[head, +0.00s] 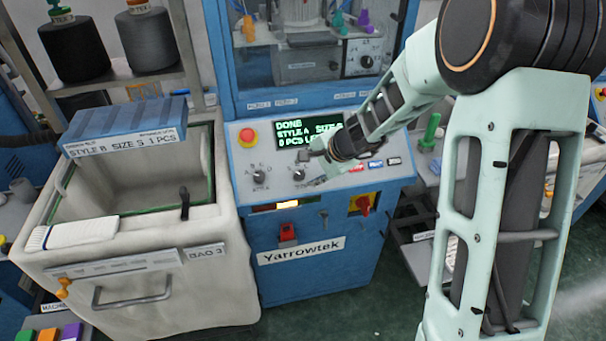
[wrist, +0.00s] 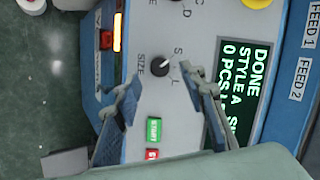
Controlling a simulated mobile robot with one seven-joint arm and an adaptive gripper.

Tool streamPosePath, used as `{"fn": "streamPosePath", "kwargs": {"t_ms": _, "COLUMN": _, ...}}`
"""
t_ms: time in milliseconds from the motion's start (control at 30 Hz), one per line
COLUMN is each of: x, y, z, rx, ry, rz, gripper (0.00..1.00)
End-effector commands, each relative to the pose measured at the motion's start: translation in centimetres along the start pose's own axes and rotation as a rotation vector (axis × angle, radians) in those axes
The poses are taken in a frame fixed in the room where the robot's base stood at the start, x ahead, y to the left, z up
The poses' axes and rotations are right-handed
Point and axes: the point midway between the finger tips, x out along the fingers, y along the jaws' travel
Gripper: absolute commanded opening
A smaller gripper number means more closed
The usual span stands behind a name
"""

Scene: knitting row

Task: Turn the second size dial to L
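The size dial (wrist: 160,67) is a dark round knob on the pale sloping panel, marked SIZE, with S and L beside it. Its light pointer mark appears turned toward the S side. In the head view the size dial (head: 299,174) is the right one of two knobs. My gripper (wrist: 160,80) is open and empty. In the wrist view its two fingers lie on either side of the dial, apart from it as far as I can tell. In the head view my gripper (head: 316,168) is just right of the dial, partly hidden by my arm.
The style dial (head: 259,178) is left of the size dial. A display (head: 300,134) reads DONE, STYLE A. An emergency button (head: 248,137) sits upper left; green START (wrist: 154,131) and red buttons lie close by. A bag cart (head: 140,275) stands left.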

Motion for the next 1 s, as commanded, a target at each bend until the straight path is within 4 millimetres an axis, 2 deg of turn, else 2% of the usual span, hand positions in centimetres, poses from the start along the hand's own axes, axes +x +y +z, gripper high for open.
{"fn": "streamPosePath", "kwargs": {"t_ms": 100, "x": 1.9, "y": 0.1, "z": 0.1, "rx": 0.0, "ry": -0.002, "rz": 0.001, "gripper": 0.38}}
{"fn": "streamPosePath", "kwargs": {"t_ms": 300, "x": 3.6, "y": 0.0, "z": 0.1, "rx": -0.002, "ry": -0.001, "rz": 0.0, "gripper": 0.38}}
{"fn": "streamPosePath", "kwargs": {"t_ms": 667, "x": 3.9, "y": 0.0, "z": 0.0, "rx": -0.002, "ry": 0.0, "rz": 0.0, "gripper": 0.38}}
{"fn": "streamPosePath", "kwargs": {"t_ms": 1000, "x": 3.9, "y": 0.0, "z": 0.0, "rx": -0.002, "ry": 0.0, "rz": 0.0, "gripper": 0.01}}
